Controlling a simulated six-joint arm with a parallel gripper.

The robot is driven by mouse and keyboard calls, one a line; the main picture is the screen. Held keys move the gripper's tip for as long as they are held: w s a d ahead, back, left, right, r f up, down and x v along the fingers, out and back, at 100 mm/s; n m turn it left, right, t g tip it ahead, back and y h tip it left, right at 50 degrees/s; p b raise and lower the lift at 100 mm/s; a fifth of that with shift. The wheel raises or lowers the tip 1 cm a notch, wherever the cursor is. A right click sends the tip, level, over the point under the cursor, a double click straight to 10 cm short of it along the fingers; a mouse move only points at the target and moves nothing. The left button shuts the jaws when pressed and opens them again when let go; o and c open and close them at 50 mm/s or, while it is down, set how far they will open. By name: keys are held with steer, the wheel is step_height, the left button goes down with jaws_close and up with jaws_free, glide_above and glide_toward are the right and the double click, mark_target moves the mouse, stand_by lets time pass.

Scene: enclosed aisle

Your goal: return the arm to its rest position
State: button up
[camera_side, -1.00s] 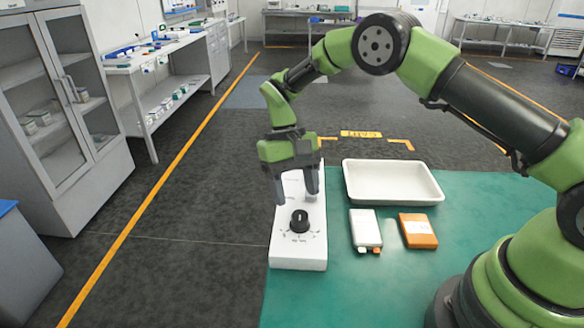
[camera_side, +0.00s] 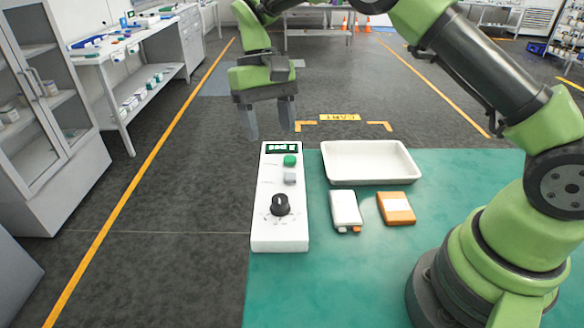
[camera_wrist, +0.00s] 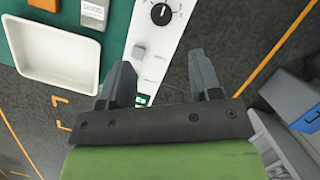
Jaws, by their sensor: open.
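My gripper (camera_side: 267,119) is open and empty. In the side view it hangs in the air above and behind the far end of a white control panel (camera_side: 264,229), with its fingers pointing down. The panel has a small display (camera_side: 282,148), a green button (camera_side: 290,160), a grey button (camera_side: 290,178) and a black knob (camera_side: 280,204). In the wrist view my gripper (camera_wrist: 163,80) shows its two fingers apart, with the panel (camera_wrist: 151,68) passing below and between them. The left finger partly hides the panel's display end there.
A white tray (camera_side: 327,168), a white box-like device (camera_side: 345,208) and an orange box (camera_side: 396,208) rest on the green mat (camera_side: 320,290), right of the panel. A glass-door cabinet (camera_side: 85,185) and a bench (camera_side: 128,56) stand left.

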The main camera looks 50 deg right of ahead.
steer(key=s+d+r+t, duration=0.1)
steer(key=s+r+t, duration=0.1)
steer(key=s+r, duration=0.35)
steer(key=s+d+r+t, duration=0.1)
steer(key=s+r+t, duration=0.2)
steer(key=r, duration=0.5)
steer(key=s+m+t, duration=0.1)
steer(key=s+t, duration=0.4)
steer(key=s, duration=0.9)
steer(key=shift+d+t+y, duration=0.3)
steer(key=shift+d+y, duration=0.05)
steer(key=shift+y, duration=0.05)
